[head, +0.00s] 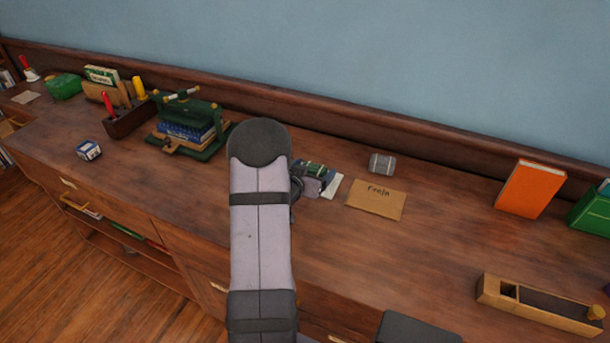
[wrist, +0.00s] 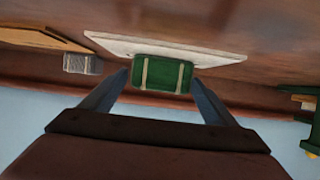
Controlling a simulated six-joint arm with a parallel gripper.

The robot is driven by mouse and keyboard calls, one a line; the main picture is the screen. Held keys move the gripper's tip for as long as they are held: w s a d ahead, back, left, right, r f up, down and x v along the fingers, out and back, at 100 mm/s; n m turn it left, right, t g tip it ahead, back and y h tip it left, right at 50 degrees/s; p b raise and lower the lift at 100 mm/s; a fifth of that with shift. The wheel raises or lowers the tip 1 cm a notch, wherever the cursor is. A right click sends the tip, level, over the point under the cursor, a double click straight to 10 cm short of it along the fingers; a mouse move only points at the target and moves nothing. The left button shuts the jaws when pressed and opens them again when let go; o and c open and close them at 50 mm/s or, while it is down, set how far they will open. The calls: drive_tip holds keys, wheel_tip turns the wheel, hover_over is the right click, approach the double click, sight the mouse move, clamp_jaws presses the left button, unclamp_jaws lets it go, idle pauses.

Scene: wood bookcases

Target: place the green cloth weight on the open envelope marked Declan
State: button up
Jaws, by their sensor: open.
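The green cloth weight (wrist: 162,75), a small block with two pale straps, sits between my gripper's fingers in the wrist view. It overlaps a white envelope or sheet (wrist: 215,56) and appears to rest on it; exact contact is unclear. My gripper (wrist: 161,84) is open, a finger on each side of the weight. In the head view, my gripper (head: 311,184) partly hides the weight (head: 316,168) and the white envelope (head: 332,187). No name is readable on the white envelope, so I cannot tell whether it is marked Declan.
A tan envelope (head: 376,205) with a handwritten name, seemingly "Freja", lies to the right. A grey weight (head: 382,164) sits behind it. A green book press (head: 190,130) stands left, an orange book (head: 530,188) right. A wooden plane (head: 540,304) lies front right.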

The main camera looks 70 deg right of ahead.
drive_tip(key=b+v, duration=0.1)
drive_tip(key=v, duration=1.1)
drive_tip(key=shift+r, duration=0.15)
drive_tip(key=w+a+n+t+y, duration=0.1)
drive_tip(key=w+a, duration=0.2)
drive_tip(key=w, duration=0.1)
drive_tip(key=w+a+f+n+t+y, duration=0.1)
drive_tip(key=w+a+t, duration=0.1)
drive_tip(key=w+a, duration=0.1)
drive_tip(key=w+a+f+n+t+y, duration=0.1)
drive_tip(key=w+a+n+t, duration=0.1)
drive_tip(key=w, duration=0.3)
drive_tip(key=shift+w+a+y, duration=0.4)
drive_tip(key=shift+a, duration=0.45)
drive_tip(key=w+a+f+n+y, duration=0.1)
drive_tip(key=w+a+n+y, duration=0.25)
drive_tip(key=a, duration=0.85)
drive_tip(key=w+a+f+n+y, duration=0.15)
drive_tip(key=a+n+y, duration=0.35)
drive_tip(key=a, duration=0.8)
drive_tip(key=s+a+n+g+y, duration=0.1)
drive_tip(key=s+a+n+g, duration=0.4)
drive_tip(key=s+a, duration=0.6)
drive_tip(key=shift+s+r, duration=0.45)
drive_tip(key=shift+s, duration=0.5)
drive_tip(key=shift+a+r+n, duration=0.1)
drive_tip(key=shift+a+n, duration=0.05)
drive_tip(key=shift+n, duration=0.1)
